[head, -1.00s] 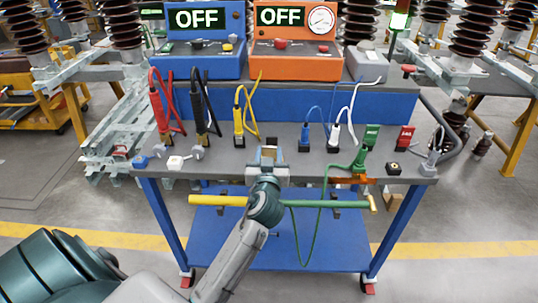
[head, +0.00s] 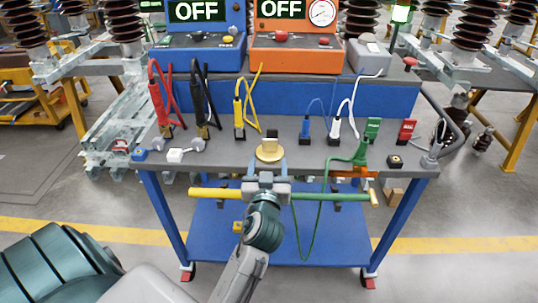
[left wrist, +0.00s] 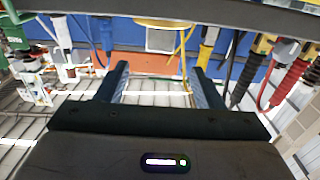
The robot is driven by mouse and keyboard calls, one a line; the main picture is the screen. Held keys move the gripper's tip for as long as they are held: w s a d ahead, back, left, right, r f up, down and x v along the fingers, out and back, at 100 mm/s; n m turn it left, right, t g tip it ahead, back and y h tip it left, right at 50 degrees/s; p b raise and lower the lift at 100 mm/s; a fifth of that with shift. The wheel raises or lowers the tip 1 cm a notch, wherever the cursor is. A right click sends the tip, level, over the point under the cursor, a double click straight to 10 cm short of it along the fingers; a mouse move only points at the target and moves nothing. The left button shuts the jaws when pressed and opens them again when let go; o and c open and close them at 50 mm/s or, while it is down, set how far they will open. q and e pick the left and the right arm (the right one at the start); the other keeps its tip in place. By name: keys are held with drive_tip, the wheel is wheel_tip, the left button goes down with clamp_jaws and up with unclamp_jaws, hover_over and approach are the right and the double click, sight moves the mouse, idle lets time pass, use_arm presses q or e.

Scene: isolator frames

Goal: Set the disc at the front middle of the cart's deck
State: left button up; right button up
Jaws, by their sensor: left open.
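The brass disc (head: 269,152) with a square knob on top sits at the front middle of the cart's grey deck (head: 225,158). It looks flat and upright. My left gripper (head: 269,168) is open just in front of the disc, at the deck's front edge, with its fingertips pointing at it. In the left wrist view my open fingers (left wrist: 160,75) have nothing between them. The disc (left wrist: 165,40) shows beyond them in that view, partly cut by a dark bar. My right gripper is not in view.
Yellow (head: 239,125), blue (head: 306,130) and black (head: 202,115) plugs with cables stand behind the disc. A green clamp (head: 366,140) and its cable are at the right. A yellow-green rod (head: 215,193) crosses below the deck front. Blue and orange OFF boxes stand behind.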

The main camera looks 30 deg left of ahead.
use_arm(q)
drive_tip(key=shift+v, duration=2.1)
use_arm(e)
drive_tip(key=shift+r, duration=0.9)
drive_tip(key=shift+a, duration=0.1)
